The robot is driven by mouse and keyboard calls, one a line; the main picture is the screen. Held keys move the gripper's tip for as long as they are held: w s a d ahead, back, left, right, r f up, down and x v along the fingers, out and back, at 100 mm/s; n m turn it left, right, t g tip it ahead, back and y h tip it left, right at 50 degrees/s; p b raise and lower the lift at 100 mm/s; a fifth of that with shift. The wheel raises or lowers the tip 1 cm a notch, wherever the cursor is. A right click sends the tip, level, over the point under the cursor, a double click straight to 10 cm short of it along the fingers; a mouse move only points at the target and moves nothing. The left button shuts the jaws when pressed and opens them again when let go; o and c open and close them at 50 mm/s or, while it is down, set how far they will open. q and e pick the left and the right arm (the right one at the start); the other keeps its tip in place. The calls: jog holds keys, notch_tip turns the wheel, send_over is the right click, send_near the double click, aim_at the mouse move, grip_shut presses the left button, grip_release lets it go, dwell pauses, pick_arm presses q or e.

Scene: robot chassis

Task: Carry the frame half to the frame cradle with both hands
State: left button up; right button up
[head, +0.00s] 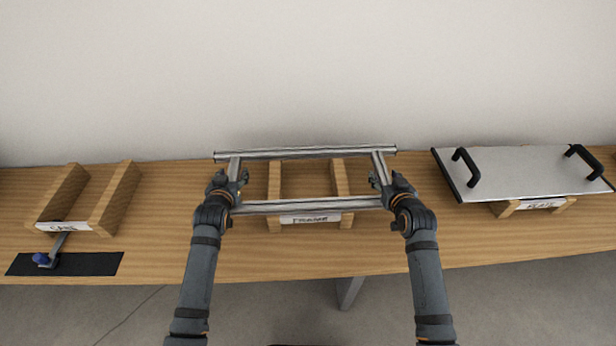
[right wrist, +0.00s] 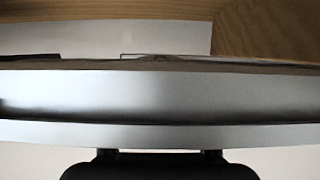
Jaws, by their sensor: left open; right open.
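The frame half (head: 305,153) is a silver metal rectangle of rails, lying across the wooden frame cradle (head: 275,184), whose front label reads FRAME (head: 311,219). My left gripper (head: 236,184) is open at the frame's left side bar. My right gripper (head: 380,181) is open at its right side bar. The fingers partly hide both side bars, and I cannot tell whether they touch the metal. In the right wrist view a silver rail (right wrist: 160,95) of the frame fills the middle, close to the camera.
An empty wooden cradle (head: 113,200) stands at the left, with a black mat (head: 95,264) and a blue-tipped tool (head: 42,259) in front. At the right a silver plate (head: 525,168) with two black handles rests on a cradle labelled PLATE (head: 541,204). A wall is behind the table.

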pick_arm(q)
grip_shut()
pick_arm(e)
grip_shut()
